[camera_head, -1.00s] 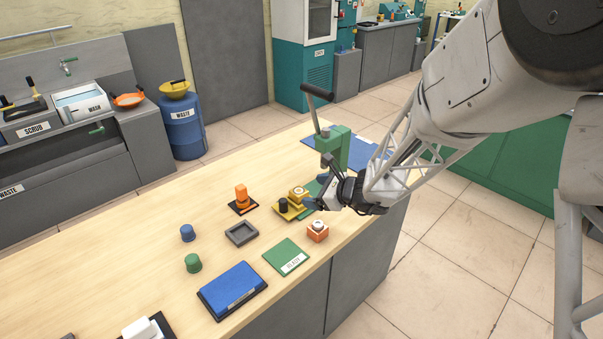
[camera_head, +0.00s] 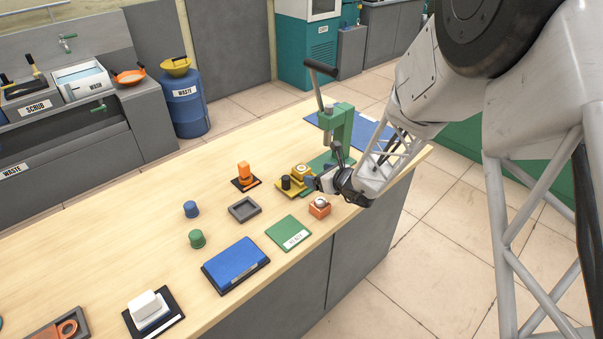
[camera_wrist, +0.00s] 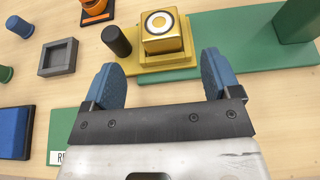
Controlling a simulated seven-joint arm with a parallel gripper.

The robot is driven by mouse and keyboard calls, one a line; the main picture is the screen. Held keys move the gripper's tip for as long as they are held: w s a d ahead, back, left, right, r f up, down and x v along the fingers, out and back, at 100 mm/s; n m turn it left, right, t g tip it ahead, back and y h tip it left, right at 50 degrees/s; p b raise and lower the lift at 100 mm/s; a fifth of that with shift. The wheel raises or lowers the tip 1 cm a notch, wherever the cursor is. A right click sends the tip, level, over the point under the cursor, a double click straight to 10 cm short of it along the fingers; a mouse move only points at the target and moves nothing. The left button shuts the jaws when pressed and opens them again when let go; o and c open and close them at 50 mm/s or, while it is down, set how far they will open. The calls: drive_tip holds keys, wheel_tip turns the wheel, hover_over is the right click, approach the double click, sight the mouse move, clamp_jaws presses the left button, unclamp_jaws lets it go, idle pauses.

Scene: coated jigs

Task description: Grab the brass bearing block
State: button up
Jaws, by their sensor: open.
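The brass bearing block (camera_wrist: 163,32) is a gold cube with a white ring on top. It sits on a yellow jig base (camera_wrist: 185,62) beside a black cylinder (camera_wrist: 117,40). In the head view the block (camera_head: 301,172) stands just left of my gripper (camera_head: 313,182). In the wrist view my gripper (camera_wrist: 157,78) is open, its two blue fingers apart and empty. The block lies ahead of the fingertips, roughly centred between them, and no contact shows.
A green press (camera_head: 337,125) with a lever stands behind the jig; its green base (camera_wrist: 250,40) runs under it. An orange block (camera_head: 320,208) sits close in front of my gripper. A green mat (camera_head: 283,228), grey tray (camera_head: 244,209) and orange part (camera_head: 243,172) lie leftward.

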sight(305, 170)
drive_tip(key=shift+x, duration=0.85)
drive_tip(key=shift+w+a, duration=0.1)
drive_tip(key=shift+x, duration=2.45)
drive_tip(key=shift+c, duration=0.3)
drive_tip(key=shift+w, duration=0.1)
drive_tip(key=c, duration=1.2)
drive_tip(key=shift+c, duration=0.2)
drive_tip(key=shift+r, duration=0.15)
